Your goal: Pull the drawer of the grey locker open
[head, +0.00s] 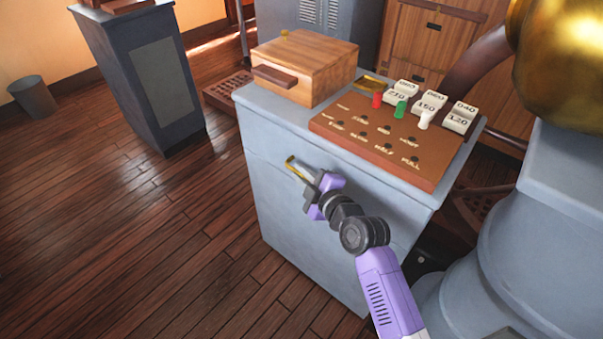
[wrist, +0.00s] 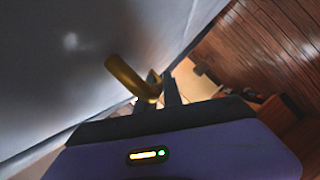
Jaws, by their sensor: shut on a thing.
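The grey locker (head: 300,235) stands in the middle of the head view. Its drawer front (head: 265,151) is the upper part of the side facing left, and it looks flush with the locker body. A brass handle (head: 294,165) sits on that front. My gripper (head: 304,174) is at the handle, with its fingers shut on it. In the wrist view the handle (wrist: 128,75) shows as a curved brass bar between the fingertips, close to the grey face (wrist: 60,60). The fingers hide part of the handle.
On the locker top are a wooden box (head: 305,68) and a brown board (head: 385,148) with labelled blocks and pegs. A grey pedestal with a brass dome (head: 560,60) stands close at right. The wooden floor (head: 120,240) in front of the drawer, to the left, is clear.

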